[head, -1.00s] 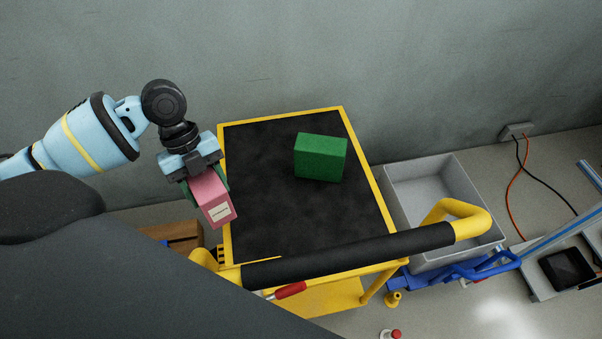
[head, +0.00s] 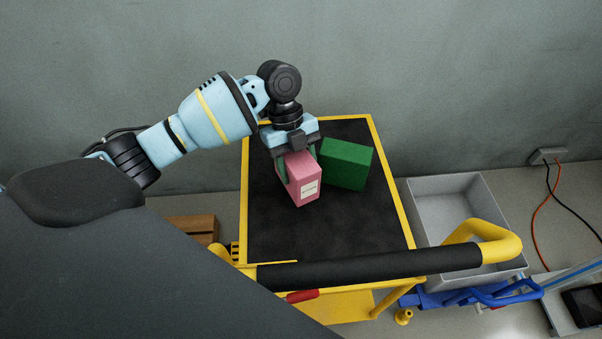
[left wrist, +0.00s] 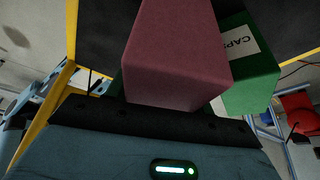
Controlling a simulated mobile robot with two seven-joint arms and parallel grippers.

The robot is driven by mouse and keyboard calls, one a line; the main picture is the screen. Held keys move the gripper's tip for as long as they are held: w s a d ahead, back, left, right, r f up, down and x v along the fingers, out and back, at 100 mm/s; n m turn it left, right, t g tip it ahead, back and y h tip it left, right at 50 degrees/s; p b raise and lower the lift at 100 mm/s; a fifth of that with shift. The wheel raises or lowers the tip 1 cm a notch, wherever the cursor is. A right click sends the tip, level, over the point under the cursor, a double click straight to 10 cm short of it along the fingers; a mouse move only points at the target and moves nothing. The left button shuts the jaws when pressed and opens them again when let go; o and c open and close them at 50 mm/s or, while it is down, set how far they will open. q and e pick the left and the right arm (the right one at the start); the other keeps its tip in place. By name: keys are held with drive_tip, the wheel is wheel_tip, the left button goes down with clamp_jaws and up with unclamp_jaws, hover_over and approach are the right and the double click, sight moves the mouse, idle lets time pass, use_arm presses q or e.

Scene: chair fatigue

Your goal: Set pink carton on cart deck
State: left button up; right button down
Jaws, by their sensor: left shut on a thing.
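The pink carton (head: 302,184) with a pale label is held in my left gripper (head: 298,166), which is shut on it. It also fills the upper middle of the left wrist view (left wrist: 175,55). The carton is over the black deck of the yellow cart (head: 275,225), just left of a green box (head: 345,165). I cannot tell whether its underside touches the deck. The green box also shows behind the carton, with a white label, in the left wrist view (left wrist: 250,85). My right gripper is not in view.
The cart's black-sleeved push handle (head: 370,268) crosses the near side of the deck. A grey bin (head: 410,215) stands right of the cart. A wooden crate (head: 192,228) is at the left. The front and right of the deck are clear.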

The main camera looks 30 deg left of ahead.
use_arm(q)
drive_tip(key=shift+w+d, duration=0.35)
drive_tip(key=shift+w, duration=0.05)
drive_tip(key=shift+a+f, duration=0.1)
drive_tip(key=shift+f, duration=1.65)
drive_tip(key=shift+f+b, duration=0.1)
drive_tip(key=shift+b, duration=0.2)
drive_tip(key=o, duration=0.9)
drive_tip(key=shift+s, duration=0.1)
drive_tip(key=p+v, duration=0.1)
drive_tip(key=v, duration=1.1)
